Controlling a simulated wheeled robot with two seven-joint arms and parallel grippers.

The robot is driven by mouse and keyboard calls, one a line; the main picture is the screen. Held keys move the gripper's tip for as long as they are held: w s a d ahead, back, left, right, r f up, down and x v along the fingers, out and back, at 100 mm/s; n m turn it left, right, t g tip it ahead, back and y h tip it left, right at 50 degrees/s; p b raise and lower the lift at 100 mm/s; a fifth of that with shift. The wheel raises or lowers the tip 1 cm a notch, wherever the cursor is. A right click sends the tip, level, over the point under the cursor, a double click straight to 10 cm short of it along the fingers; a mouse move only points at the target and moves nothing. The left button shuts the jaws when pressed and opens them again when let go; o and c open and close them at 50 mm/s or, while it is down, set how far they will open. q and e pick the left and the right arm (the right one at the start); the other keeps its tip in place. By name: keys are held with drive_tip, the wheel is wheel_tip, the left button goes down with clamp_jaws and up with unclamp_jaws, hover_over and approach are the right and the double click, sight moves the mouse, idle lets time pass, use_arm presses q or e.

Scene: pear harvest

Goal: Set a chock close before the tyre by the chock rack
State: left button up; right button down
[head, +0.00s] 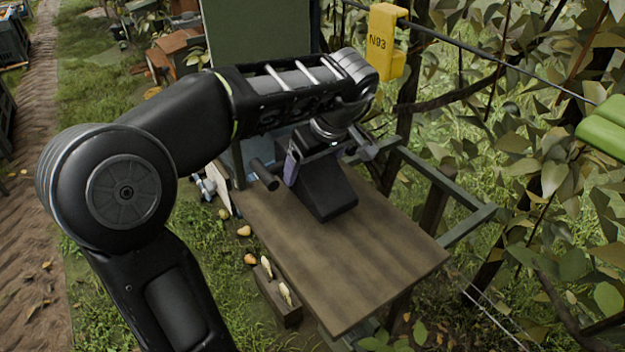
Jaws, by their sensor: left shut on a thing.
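A black wedge-shaped block, the chock (326,192), is at the far part of a brown wooden board on a green metal frame. My left gripper (325,158) comes down over the chock from above and is shut on it. The wrist and fingers hide the chock's upper part. I cannot tell whether its underside touches the board or is just above it. A short black cylinder (263,174) sticks out beside the chock on the left. I cannot make out a tyre. My right gripper is not in view.
The near part of the wooden board (350,270) is bare. Green frame rails (445,185) run along its right side. A small wooden block (277,298) and several pears lie on the grass at left. Leafy branches crowd the right.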

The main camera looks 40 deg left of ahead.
sight(312, 180)
use_arm(q)
drive_tip(key=shift+f, duration=1.8)
drive_tip(key=o, duration=2)
drive_tip(key=shift+f, duration=0.2)
drive_tip(key=shift+r, duration=0.1)
